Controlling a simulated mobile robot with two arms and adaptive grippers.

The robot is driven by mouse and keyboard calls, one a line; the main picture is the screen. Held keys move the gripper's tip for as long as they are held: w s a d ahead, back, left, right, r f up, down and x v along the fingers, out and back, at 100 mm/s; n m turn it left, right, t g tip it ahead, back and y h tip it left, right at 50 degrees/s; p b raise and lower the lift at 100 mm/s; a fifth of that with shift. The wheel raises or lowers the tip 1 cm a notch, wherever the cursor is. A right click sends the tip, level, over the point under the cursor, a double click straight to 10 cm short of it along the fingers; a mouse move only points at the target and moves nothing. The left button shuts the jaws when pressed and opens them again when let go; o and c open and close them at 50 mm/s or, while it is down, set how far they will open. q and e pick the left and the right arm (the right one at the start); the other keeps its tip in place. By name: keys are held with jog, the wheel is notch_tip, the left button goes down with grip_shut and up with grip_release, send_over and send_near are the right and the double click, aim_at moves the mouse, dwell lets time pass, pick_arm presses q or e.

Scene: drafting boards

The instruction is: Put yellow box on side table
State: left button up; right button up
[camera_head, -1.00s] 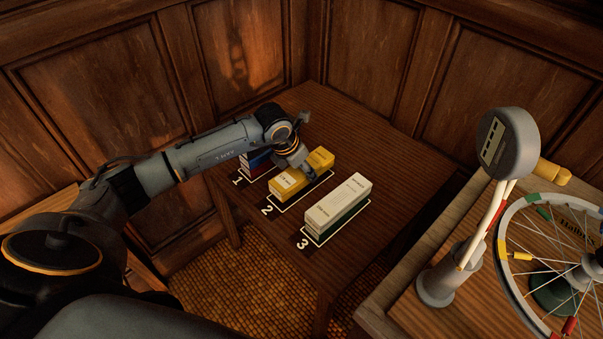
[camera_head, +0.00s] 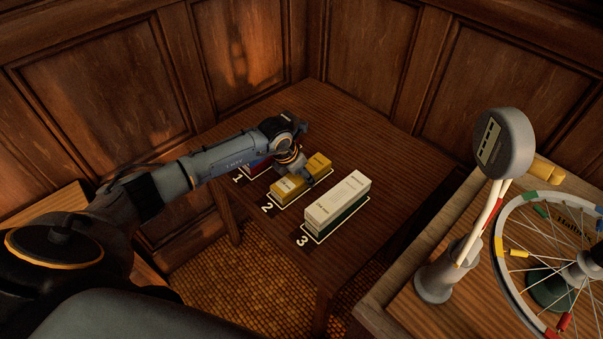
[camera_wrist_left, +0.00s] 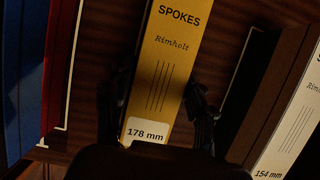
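The yellow box (camera_head: 300,180) is at the strip marked 2 on the wooden side table (camera_head: 400,160), between the other boxes. It looks at or very close to the tabletop. In the left wrist view, the yellow box (camera_wrist_left: 160,70) reads "SPOKES" and "178 mm". My right gripper is not in view.
A blue and red box (camera_head: 257,163) stands at strip 1, partly behind my arm. A workbench with a dial stand (camera_head: 440,270) and spoked wheel (camera_head: 505,225) is at right. The table's far right is clear.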

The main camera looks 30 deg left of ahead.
pick_arm(q)
jog(key=shift+o, duration=1.1)
jog(key=shift+r, duration=0.1)
jog(key=shift+r, duration=0.25)
jog(key=b+v, duration=0.1)
jog(key=v, duration=1)
jog(key=shift+s+r, duration=0.25)
jog(key=shift+r, duration=0.05)
jog(key=shift+a, duration=0.1)
